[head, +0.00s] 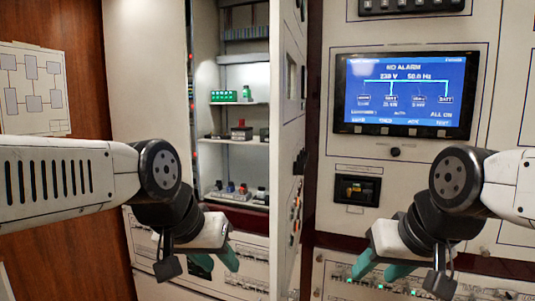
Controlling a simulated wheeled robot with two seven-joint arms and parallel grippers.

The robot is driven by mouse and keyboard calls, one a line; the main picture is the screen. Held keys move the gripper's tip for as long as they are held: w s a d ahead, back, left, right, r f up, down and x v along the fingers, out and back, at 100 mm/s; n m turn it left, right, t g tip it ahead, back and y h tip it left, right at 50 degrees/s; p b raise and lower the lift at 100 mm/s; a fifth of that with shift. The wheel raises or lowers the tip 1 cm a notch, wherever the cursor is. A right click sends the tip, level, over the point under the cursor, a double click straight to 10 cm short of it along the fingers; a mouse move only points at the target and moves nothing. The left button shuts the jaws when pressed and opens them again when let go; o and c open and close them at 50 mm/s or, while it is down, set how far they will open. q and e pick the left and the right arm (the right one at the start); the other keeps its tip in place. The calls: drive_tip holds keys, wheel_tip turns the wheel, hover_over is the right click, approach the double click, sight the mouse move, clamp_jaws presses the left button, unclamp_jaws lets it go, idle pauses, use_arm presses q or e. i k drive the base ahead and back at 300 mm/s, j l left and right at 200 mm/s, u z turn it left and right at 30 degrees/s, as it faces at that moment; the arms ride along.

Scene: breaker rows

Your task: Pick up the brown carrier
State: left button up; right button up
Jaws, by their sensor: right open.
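A small dark reddish-brown block (241,133) sits on the middle shelf of the open cabinet in the head view. It may be the brown carrier, but it is too small to be sure. My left gripper (215,262) hangs below and in front of the cabinet shelves, pointing down. Its teal fingers look apart, with nothing seen between them. My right gripper (382,270) is open and empty in front of the lower right panel, well away from the block.
A green module (223,97) sits on the shelf above. Several small coloured parts (237,189) stand on the lower shelf. A cabinet side panel (290,150) stands between the shelves and the screen (405,95). A breaker row (420,284) runs below my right gripper.

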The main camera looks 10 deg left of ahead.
sight(243, 191)
drive_tip(key=l+u, duration=0.25)
drive_tip(key=u, duration=0.2)
drive_tip(key=l+u, duration=0.2)
drive_tip(key=u, duration=0.25)
drive_tip(key=k+l+u, duration=0.1)
drive_tip(key=l+u, duration=0.15)
drive_tip(key=u, duration=0.2)
drive_tip(key=l+u, duration=0.2)
drive_tip(key=u, duration=0.2)
drive_tip(key=k+l+u, duration=0.1)
drive_tip(key=u, duration=0.35)
drive_tip(key=k+l+u, duration=0.1)
drive_tip(key=u, duration=0.35)
drive_tip(key=i+z, duration=0.2)
drive_tip(key=i, duration=0.25)
drive_tip(key=i+j+z, duration=0.2)
drive_tip(key=i, duration=0.2)
drive_tip(key=i+j+z, duration=0.2)
drive_tip(key=i, duration=0.25)
drive_tip(key=i+j+z, duration=0.2)
drive_tip(key=i+u, duration=0.3)
drive_tip(key=i+l+u, duration=0.15)
drive_tip(key=i+u, duration=0.2)
drive_tip(key=i, duration=0.15)
